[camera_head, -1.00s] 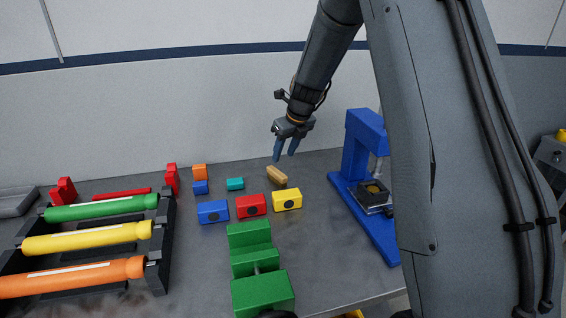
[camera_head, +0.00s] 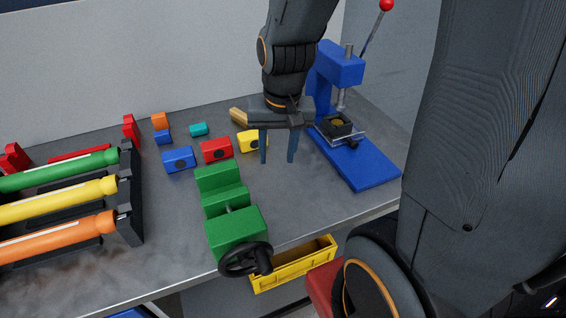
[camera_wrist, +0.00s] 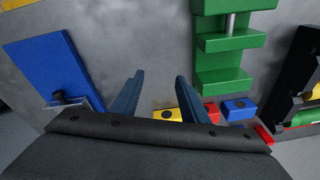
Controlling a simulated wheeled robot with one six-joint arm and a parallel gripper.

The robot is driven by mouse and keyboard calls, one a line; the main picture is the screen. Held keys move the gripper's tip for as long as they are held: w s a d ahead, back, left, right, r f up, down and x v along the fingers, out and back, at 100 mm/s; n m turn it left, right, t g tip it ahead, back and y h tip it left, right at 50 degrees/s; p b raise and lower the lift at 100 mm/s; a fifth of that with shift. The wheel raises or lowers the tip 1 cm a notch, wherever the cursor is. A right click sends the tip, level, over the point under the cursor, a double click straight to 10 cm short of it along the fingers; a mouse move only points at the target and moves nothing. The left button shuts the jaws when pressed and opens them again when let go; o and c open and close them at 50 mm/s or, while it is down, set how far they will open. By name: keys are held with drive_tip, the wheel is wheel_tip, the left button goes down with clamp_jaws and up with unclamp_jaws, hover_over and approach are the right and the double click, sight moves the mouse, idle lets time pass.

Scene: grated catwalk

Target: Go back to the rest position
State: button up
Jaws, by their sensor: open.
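My gripper (camera_head: 277,146) is open and empty above the workbench (camera_head: 310,205). Its two blue fingers stand apart and point down. In the head view it is between the yellow block (camera_head: 250,141) and the blue press (camera_head: 360,165). The wrist view also shows the parted fingers (camera_wrist: 158,98), with bare bench between them. A green vise (camera_head: 236,232) stands left of the gripper, near the bench's front edge. A tan piece (camera_head: 238,117) lies behind the yellow block, partly hidden by my gripper.
Red (camera_head: 215,151) and blue (camera_head: 179,160) blocks line up beside the yellow one. A black rack with green, yellow and orange tubes (camera_head: 60,195) is at the left. A yellow crate (camera_head: 290,266) sits below the bench edge. The bench right of the vise is clear.

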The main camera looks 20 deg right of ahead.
drive_tip(key=s+n, duration=0.3)
drive_tip(key=shift+s+f, duration=0.25)
drive_tip(key=shift+s, duration=0.15)
drive_tip(key=shift+f+b, duration=0.4)
drive_tip(key=shift+o, duration=0.5)
drive_tip(key=shift+w, duration=0.1)
